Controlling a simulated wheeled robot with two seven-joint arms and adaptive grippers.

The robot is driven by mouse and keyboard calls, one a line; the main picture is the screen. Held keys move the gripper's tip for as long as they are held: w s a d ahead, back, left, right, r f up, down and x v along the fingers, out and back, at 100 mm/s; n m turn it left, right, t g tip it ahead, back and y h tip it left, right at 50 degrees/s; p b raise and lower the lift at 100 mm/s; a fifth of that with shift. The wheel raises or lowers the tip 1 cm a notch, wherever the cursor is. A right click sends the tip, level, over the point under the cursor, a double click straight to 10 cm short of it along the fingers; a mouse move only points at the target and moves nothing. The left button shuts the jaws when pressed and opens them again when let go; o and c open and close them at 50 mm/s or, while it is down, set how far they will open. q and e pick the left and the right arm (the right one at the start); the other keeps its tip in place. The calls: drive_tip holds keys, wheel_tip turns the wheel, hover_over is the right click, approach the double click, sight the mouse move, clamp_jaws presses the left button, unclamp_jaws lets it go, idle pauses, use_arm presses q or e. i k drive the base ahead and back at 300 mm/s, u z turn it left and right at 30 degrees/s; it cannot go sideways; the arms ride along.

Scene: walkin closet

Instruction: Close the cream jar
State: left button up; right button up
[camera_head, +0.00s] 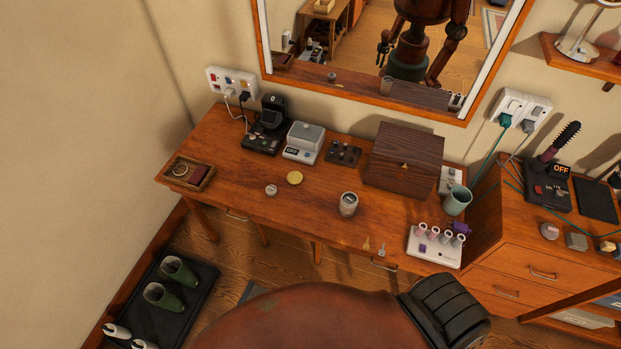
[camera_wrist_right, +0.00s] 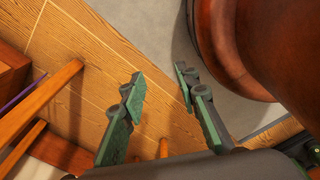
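A small pale round jar (camera_head: 271,190) stands on the wooden dressing table, left of its middle. A flat yellow-gold disc (camera_head: 295,177), like a lid, lies just behind it to the right, apart from it. A larger grey-white jar or cup (camera_head: 348,204) stands upright farther right. I cannot tell for certain which one is the cream jar. My right gripper (camera_wrist_right: 160,78) shows in the right wrist view, open and empty, its green fingers apart above the floor, away from the table. My left gripper is not directly in view; a small dark hand shows in the mirror.
On the table (camera_head: 232,186) are a wooden tray (camera_head: 188,174), a scale (camera_head: 303,143), a wooden box (camera_head: 404,160), a mug (camera_head: 457,200), a white vial holder (camera_head: 435,245) and small keys. The mirror (camera_head: 340,88) hangs behind. Boots stand on a floor mat (camera_head: 158,307).

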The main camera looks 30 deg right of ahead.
sight(347, 211)
drive_tip(key=z, duration=1.55)
